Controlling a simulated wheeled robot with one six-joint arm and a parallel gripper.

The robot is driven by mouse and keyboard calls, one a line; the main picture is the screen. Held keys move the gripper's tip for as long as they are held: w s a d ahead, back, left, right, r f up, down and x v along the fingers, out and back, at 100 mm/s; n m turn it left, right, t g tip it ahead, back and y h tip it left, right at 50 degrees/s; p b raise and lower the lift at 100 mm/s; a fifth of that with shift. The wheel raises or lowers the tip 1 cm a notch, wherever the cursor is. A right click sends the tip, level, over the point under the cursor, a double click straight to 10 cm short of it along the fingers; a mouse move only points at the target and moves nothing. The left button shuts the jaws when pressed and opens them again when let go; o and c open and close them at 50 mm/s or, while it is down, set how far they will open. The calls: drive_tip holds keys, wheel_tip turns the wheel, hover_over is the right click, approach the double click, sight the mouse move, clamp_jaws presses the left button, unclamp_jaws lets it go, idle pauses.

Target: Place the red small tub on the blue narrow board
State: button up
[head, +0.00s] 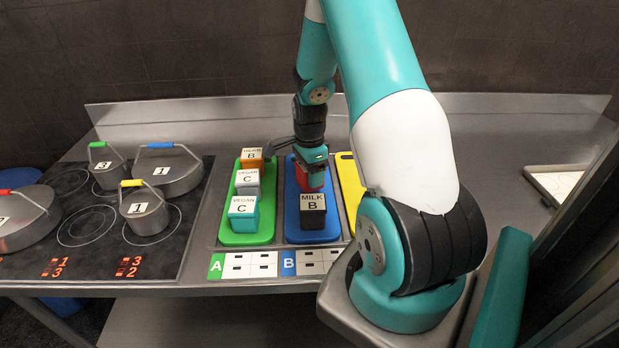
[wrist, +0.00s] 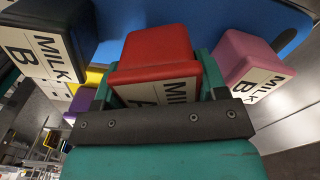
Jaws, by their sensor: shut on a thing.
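The red small tub (head: 303,178) is held between the fingers of my gripper (head: 312,165), over the middle of the blue narrow board (head: 292,212). In the wrist view the red tub (wrist: 157,48) sits upright between both fingers, its white MILK label partly covered by the gripper. The blue board (wrist: 215,14) shows behind it. I cannot tell whether the tub touches the board. A black tub (head: 313,205) marked MILK B stands at the board's near end.
A pink tub (wrist: 252,62) marked MILK is on the red tub's other side, hidden in the head view. The green board (head: 246,238) at left holds orange, white and teal tubs. A yellow board (head: 349,180) lies at right. Lidded pots (head: 145,210) stand on the hob.

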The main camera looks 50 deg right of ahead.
drive_tip(key=shift+f, duration=1.35)
drive_tip(key=shift+f, duration=0.1)
drive_tip(key=o, duration=1)
drive_tip(key=shift+o, duration=0.2)
